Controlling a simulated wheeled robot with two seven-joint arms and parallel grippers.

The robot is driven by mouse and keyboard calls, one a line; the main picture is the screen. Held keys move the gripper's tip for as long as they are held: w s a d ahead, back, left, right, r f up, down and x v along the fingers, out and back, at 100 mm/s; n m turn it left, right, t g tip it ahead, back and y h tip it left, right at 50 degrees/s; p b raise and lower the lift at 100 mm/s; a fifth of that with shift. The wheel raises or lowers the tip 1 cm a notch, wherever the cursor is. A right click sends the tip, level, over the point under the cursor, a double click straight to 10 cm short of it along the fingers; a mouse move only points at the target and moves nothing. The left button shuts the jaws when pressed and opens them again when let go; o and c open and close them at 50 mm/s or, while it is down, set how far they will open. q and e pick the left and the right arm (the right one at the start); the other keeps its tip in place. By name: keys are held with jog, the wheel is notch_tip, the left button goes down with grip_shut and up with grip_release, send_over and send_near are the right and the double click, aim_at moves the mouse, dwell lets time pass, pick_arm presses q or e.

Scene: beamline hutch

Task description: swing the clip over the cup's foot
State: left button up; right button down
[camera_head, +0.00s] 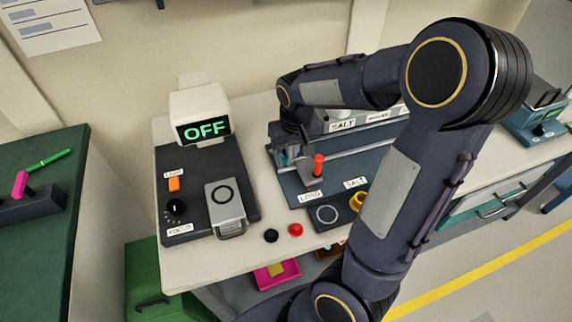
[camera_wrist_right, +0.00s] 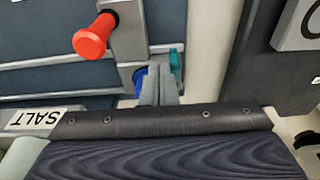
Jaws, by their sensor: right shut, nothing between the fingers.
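A red knob (camera_head: 318,163) stands on a grey metal arm (camera_head: 311,182) on the blue plate behind the LOAD label; I take this for the clip. The knob (camera_wrist_right: 93,37) and its grey arm (camera_wrist_right: 128,40) also show in the right wrist view. My right gripper (camera_head: 294,156) is low, just left of the knob, partly hidden by its own wrist. In the wrist view its grey fingers (camera_wrist_right: 158,88) are shut and empty, close to the end of the grey arm, beside small blue (camera_wrist_right: 140,78) and teal (camera_wrist_right: 175,62) parts. I cannot make out the cup's foot. My left gripper is not in view.
Black (camera_head: 271,236) and red (camera_head: 295,230) buttons sit at the bench front. A yellow ring (camera_head: 357,201) stands near a SALT label, partly behind my arm.

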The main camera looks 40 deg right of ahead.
jog(key=shift+f+b, duration=0.8)
jog(key=shift+f, duration=0.25)
jog(key=shift+f, duration=0.15)
jog(key=shift+w, duration=0.1)
jog(key=shift+a, duration=0.65)
jog(key=shift+w, duration=0.1)
jog(key=shift+w+a, duration=0.2)
jog(key=shift+a, duration=0.45)
